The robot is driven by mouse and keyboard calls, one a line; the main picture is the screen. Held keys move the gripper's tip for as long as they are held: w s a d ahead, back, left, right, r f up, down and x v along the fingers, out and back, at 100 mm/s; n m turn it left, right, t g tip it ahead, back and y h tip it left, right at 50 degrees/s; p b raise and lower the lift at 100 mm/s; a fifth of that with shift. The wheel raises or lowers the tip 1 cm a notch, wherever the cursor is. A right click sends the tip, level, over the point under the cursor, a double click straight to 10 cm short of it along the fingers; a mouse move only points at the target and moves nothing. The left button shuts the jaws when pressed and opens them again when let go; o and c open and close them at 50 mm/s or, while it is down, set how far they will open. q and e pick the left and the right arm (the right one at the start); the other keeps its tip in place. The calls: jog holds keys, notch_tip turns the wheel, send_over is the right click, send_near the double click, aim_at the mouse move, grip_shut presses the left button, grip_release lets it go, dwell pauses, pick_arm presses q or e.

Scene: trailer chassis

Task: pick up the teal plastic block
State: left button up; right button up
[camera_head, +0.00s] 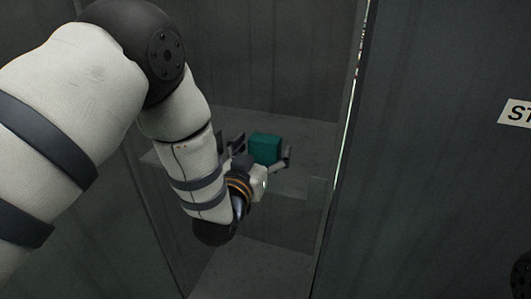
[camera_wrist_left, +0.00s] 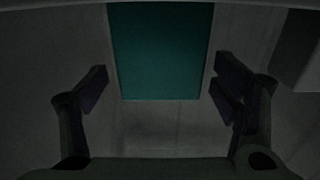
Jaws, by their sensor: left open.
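The teal plastic block (camera_head: 265,148) sits on a grey shelf (camera_head: 308,140) inside a dark compartment. In the left wrist view the block (camera_wrist_left: 160,50) fills the upper middle, between the two fingers. My left gripper (camera_head: 262,157) is open at the block's near side, with one finger to its left and one to its right. In the left wrist view the left gripper (camera_wrist_left: 162,90) shows a visible gap between each finger and the block. The block's lower near part is partly hidden by the gripper in the head view.
A dark panel (camera_head: 430,150) with a partly seen white label (camera_head: 516,112) stands to the right of the compartment opening. A grey wall closes the compartment behind the block. The shelf is bare to the right of the block.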

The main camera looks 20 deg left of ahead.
pick_arm(q)
jog(key=shift+w+f, duration=0.1)
jog(key=shift+w, duration=0.85)
jog(key=c, duration=1.4)
